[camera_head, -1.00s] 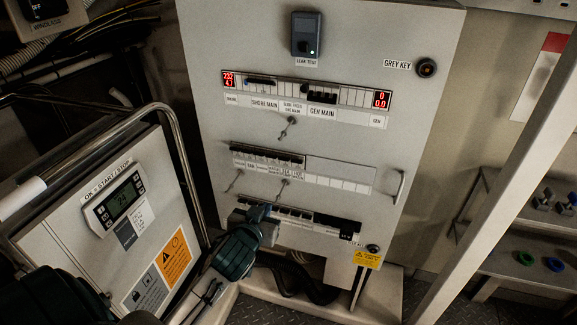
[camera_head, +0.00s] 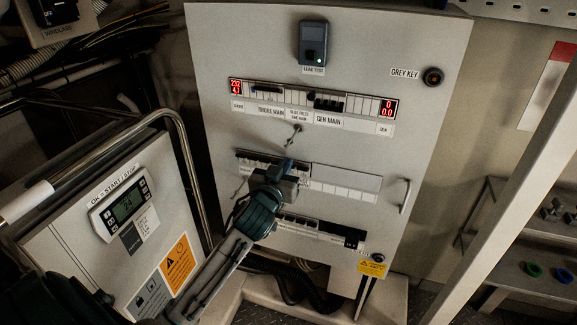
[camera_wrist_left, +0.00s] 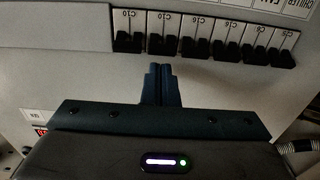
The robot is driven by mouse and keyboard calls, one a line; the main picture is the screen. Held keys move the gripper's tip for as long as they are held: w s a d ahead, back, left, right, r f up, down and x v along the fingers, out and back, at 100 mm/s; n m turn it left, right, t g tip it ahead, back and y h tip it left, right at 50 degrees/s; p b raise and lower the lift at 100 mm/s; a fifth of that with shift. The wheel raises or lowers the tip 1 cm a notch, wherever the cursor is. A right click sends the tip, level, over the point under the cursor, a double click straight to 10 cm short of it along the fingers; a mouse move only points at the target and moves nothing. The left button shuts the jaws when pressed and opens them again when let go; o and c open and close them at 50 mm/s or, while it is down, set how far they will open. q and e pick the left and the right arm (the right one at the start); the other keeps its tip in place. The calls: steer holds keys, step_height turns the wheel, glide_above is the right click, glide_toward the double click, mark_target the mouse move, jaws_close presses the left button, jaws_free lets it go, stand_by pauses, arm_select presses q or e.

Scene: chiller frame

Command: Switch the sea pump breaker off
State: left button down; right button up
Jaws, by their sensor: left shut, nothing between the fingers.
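The grey electrical panel (camera_head: 330,45) stands upright ahead, with three rows of breakers. My left gripper (camera_head: 286,165) is shut and empty in front of the middle breaker row (camera_head: 258,158), and it hides part of that row and its labels. In the left wrist view the shut fingertips (camera_wrist_left: 162,72) point at a row of black breaker levers (camera_wrist_left: 200,48), just below them with a gap that I cannot judge. Their small labels are hard to read, so I cannot tell which one is the sea pump breaker. My right gripper is not in view.
The lower breaker row (camera_head: 300,228) is partly behind my left arm. A control box (camera_head: 125,210) with a display and a metal rail (camera_head: 185,150) stand at left. A door handle (camera_head: 405,196) is on the panel's right side. A pale post (camera_head: 500,180) rises at right.

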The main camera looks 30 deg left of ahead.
arm_select(q)
steer(key=shift+w+a, duration=0.1)
steer(key=shift+w, duration=0.3)
steer(key=shift+f, duration=0.15)
steer(key=shift+s+f+b, duration=0.1)
steer(key=shift+f+b, duration=0.45)
steer(key=shift+f, duration=0.1)
steer(key=shift+f+b, duration=0.3)
steer(key=shift+f, duration=0.15)
steer(key=shift+r, duration=0.1)
steer(key=shift+s+r, duration=0.1)
steer(key=shift+s, duration=0.35)
steer(key=v, duration=0.2)
steer(key=p+v, duration=0.1)
steer(key=v, duration=0.2)
steer(key=shift+r, duration=0.2)
